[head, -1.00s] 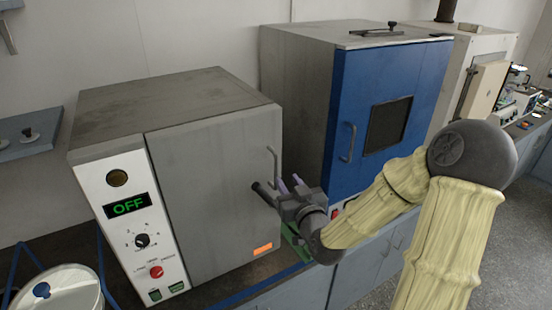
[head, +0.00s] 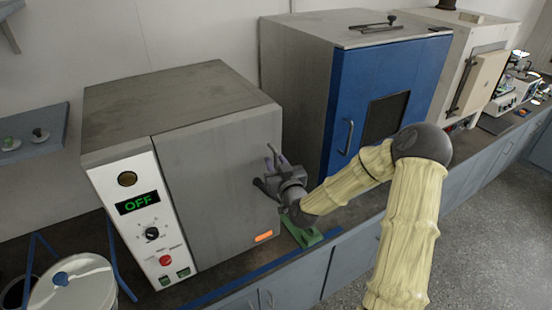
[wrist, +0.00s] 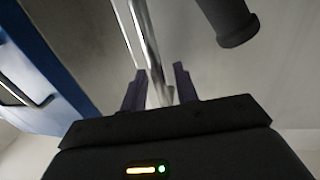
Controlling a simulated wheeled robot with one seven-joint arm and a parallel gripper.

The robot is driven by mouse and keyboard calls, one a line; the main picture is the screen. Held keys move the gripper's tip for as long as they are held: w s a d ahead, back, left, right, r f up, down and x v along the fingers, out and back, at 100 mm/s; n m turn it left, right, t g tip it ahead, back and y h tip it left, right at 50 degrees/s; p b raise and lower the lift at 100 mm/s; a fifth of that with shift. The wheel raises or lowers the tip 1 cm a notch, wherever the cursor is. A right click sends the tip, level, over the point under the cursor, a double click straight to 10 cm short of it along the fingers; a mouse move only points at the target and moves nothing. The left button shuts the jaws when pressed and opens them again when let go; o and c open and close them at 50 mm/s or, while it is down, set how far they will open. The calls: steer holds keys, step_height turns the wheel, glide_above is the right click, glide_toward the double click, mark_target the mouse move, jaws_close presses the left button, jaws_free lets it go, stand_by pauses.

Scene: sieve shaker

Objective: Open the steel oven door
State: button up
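The steel oven (head: 185,105) is the grey box at the left with a white control panel (head: 140,215) reading OFF. Its grey door (head: 215,185) looks shut. My gripper (head: 274,162) is at the door's right edge, by its handle. In the wrist view, a bright metal handle bar (wrist: 147,40) runs down between the two dark fingers of my gripper (wrist: 160,78). The fingers are apart, with a gap showing between the bar and the right finger. The gripper hides most of the handle in the head view.
A dark cylindrical grip (wrist: 232,22) sticks out near the handle. A blue-door oven (head: 385,100) stands close to the right. A green object (head: 303,232) lies on the bench below my gripper. A white lidded bucket (head: 75,285) is at lower left.

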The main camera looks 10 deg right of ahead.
steer(key=shift+w, duration=0.15)
jaws_close()
